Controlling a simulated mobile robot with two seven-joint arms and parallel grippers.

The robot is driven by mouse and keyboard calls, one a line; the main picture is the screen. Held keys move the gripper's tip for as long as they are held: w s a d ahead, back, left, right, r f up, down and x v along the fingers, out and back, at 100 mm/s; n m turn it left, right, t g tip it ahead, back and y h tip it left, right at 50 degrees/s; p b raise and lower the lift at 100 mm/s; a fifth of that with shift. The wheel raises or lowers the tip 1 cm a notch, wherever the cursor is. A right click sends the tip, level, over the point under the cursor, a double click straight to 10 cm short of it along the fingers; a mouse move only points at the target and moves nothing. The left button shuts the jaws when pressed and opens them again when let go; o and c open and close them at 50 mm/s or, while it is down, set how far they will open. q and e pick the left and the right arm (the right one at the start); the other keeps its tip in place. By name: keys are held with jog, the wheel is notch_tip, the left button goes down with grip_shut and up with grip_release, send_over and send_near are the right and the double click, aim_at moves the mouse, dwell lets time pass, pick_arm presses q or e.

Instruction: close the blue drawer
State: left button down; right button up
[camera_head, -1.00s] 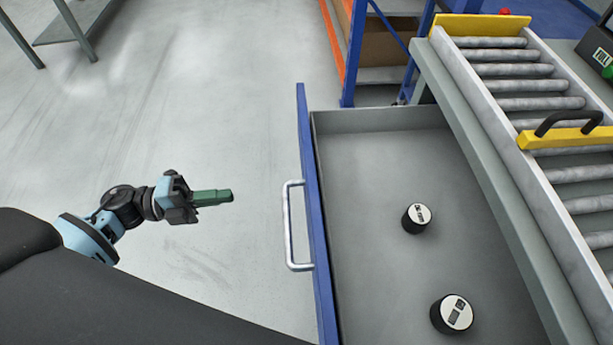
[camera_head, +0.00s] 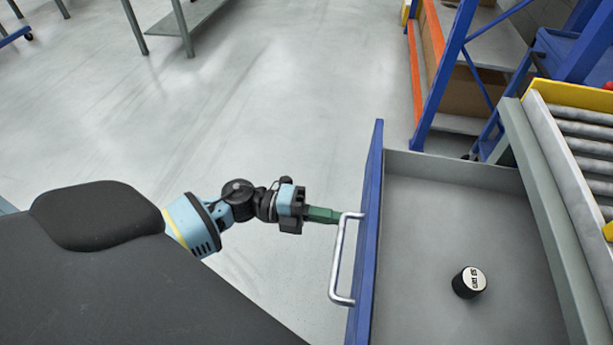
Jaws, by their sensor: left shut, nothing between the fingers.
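The blue drawer (camera_head: 368,225) stands pulled out, its blue front facing left and its grey inside open to view. A silver bar handle (camera_head: 338,262) is fixed on the front. One black round puck with a white label (camera_head: 469,282) lies on the drawer floor. My left gripper (camera_head: 338,216) has green fingers, which are shut and empty. Its fingertips are at the upper end of the handle, close to the drawer front; I cannot tell whether they touch. My right gripper is not in view.
A roller conveyor (camera_head: 585,128) on a grey frame stands over the drawer's right side. A blue and orange rack (camera_head: 440,80) stands behind the drawer. A grey table (camera_head: 185,25) is at the far left. The floor left of the drawer is clear.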

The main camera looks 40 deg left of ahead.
aim_at(362, 223)
pick_arm(q)
jog(key=shift+x, duration=1.55)
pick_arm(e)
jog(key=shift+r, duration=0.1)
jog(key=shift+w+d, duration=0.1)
